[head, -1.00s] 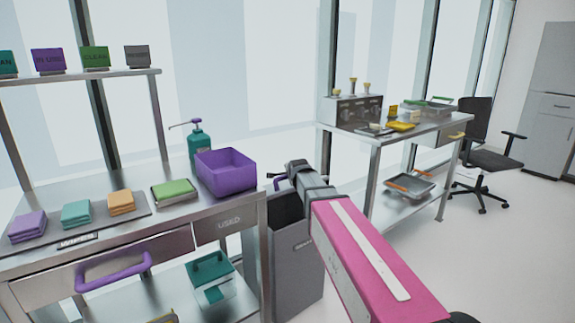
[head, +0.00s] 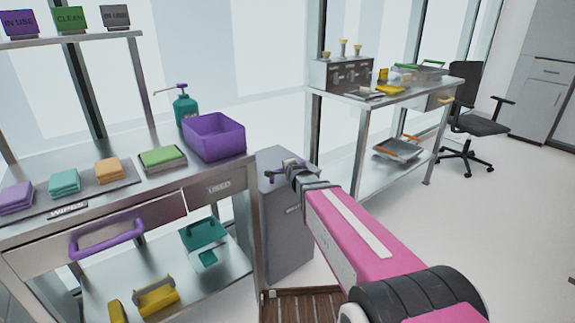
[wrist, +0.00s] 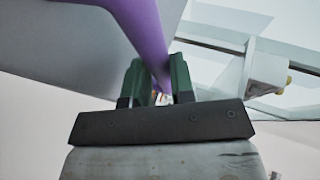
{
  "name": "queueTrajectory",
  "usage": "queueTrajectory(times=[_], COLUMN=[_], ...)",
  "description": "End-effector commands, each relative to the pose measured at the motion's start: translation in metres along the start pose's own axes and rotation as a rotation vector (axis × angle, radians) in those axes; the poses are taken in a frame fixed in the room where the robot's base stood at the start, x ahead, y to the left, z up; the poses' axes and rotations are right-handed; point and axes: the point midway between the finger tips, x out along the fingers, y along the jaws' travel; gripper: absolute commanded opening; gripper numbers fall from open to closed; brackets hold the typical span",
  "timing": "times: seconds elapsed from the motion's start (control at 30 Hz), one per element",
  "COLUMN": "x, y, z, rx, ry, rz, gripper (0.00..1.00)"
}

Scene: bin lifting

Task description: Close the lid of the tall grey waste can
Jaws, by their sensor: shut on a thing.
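The tall grey waste can (head: 287,240) stands on the floor just right of the steel bench. Its grey lid (head: 272,157) now covers the can's opening; I cannot tell if it sits fully flush. My gripper (head: 287,173) is at the top of the can, shut on the purple lid handle (head: 271,178). In the wrist view the purple handle (wrist: 147,35) runs between the green fingers of my gripper (wrist: 158,82), with a grey panel behind it. My pink arm hides part of the can's right side.
The steel bench (head: 222,190) with a purple bin (head: 214,140) stands close on the left. A second steel table (head: 375,101) and a dark chair (head: 475,125) stand behind on the right. A brown slatted crate (head: 300,305) is on the floor in front. Floor at right is clear.

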Motion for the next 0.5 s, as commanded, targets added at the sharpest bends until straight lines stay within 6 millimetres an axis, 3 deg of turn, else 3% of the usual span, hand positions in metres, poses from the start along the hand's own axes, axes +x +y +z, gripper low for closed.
queueTrajectory(times=[0.13, 0.5], x=[0.0018, 0.0028], y=[0.0101, 0.0140], z=[0.0011, 0.0010], rx=[-0.005, -0.009], ry=[-0.004, -0.004], rz=[0.019, 0.023], gripper=[0.00, 0.00])
